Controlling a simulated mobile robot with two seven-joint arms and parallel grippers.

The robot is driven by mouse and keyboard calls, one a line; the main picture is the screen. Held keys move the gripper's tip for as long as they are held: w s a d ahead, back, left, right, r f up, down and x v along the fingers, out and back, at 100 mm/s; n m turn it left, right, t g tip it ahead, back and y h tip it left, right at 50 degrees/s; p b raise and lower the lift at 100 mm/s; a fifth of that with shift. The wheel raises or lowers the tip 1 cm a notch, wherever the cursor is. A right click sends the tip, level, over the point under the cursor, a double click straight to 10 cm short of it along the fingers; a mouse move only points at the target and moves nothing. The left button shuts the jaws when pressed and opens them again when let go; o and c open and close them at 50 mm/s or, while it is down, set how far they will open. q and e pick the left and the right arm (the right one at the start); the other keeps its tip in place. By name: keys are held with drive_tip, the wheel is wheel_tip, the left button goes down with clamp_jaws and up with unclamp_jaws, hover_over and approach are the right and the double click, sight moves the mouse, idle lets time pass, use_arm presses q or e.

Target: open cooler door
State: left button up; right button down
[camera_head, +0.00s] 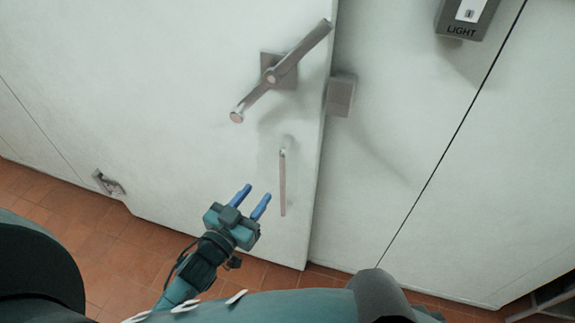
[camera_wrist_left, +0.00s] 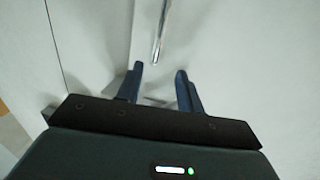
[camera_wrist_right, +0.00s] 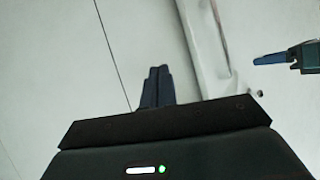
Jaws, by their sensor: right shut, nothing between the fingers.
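The white cooler door (camera_head: 180,90) fills the left and middle of the head view. It carries a grey lever latch (camera_head: 300,50) and, below it, a thin vertical pull handle (camera_head: 283,180). The door looks shut or nearly so. My left gripper (camera_head: 258,191) is open and empty, just left of the pull handle's lower part. In the left wrist view, a metal bar (camera_wrist_left: 160,35) lies ahead of and between the open fingers (camera_wrist_left: 159,70). My right gripper (camera_wrist_right: 155,69) is shut and empty, facing the pale surface; it is not visible in the head view.
A grey strike block (camera_head: 341,95) sits beside the door edge. A LIGHT switch box (camera_head: 466,16) is on the wall at upper right. A small metal fitting (camera_head: 108,183) is low on the left. Brown tiles (camera_head: 130,240) cover the floor.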

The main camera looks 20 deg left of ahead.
use_arm(q)
drive_tip(key=b, duration=0.3)
approach(281, 177)
drive_tip(key=d+v, duration=0.1)
drive_tip(key=v, duration=0.1)
drive_tip(key=a, duration=0.1)
drive_tip(key=b+x, duration=0.1)
drive_tip(key=x, duration=1.2)
drive_tip(key=shift+c, duration=0.6)
clamp_jaws()
